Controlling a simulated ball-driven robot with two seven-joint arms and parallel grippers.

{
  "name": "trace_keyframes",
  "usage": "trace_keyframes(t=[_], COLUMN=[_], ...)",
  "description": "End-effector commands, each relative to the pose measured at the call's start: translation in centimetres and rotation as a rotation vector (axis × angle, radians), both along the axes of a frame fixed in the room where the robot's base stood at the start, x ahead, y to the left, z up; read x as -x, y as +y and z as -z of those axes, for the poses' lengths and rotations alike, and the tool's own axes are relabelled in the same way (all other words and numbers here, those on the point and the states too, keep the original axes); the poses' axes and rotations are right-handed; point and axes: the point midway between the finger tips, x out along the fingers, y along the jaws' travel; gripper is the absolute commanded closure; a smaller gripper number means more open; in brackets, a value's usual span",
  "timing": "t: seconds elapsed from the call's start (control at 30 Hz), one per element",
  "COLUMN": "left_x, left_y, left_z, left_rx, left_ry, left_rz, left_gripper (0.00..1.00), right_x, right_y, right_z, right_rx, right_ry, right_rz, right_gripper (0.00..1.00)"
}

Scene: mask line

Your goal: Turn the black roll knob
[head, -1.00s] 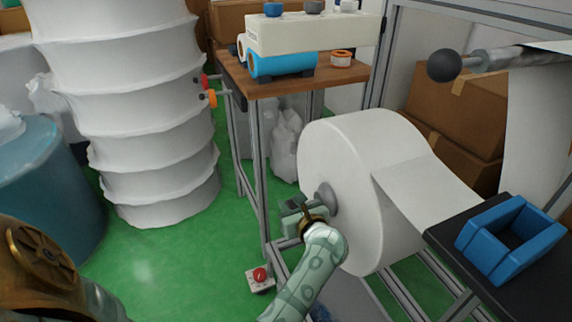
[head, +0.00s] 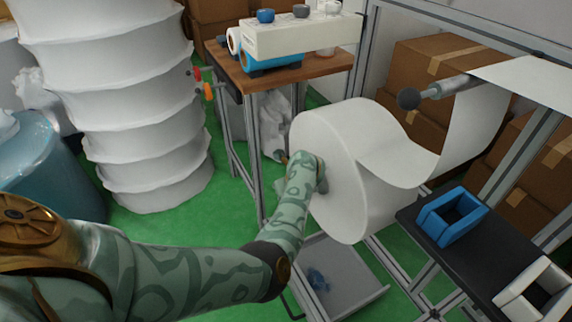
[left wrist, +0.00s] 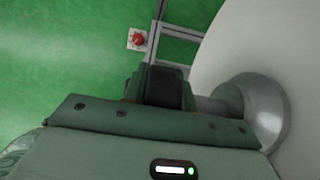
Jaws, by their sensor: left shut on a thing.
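The black roll knob (left wrist: 163,88) appears at the end of this shaft. My left gripper (left wrist: 163,76) is shut on the knob, with a finger at each side. In the head view my left arm reaches in from the left and hides the knob and most of the gripper (head: 318,176). My right gripper is out of view.
The white web sags from the roll, then rises to an upper bar with a black ball end (head: 409,98). A dark table (head: 420,215) with a blue frame-shaped block (head: 452,216) stands right. An emergency button (left wrist: 138,39) is near the floor.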

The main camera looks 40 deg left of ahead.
Motion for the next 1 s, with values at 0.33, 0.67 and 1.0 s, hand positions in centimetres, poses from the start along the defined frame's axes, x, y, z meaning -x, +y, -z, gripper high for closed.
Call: trace_keyframes(t=[0.33,0.67,1.0], left_x=[0.4,0.7,0.9], left_y=[-0.1,-0.5,-0.9], left_z=[0.7,1.3,1.3], left_rx=[0.301,0.581,0.793], left_ry=[0.131,0.250,0.341], left_rz=[-0.007,-0.008,-0.007], left_gripper=[0.95,0.95,0.95], right_x=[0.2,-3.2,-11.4], right_y=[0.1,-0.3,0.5], right_z=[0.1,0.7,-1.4], right_rx=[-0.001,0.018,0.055], right_ry=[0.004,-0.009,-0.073], right_rz=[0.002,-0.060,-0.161], right_gripper=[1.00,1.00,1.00])
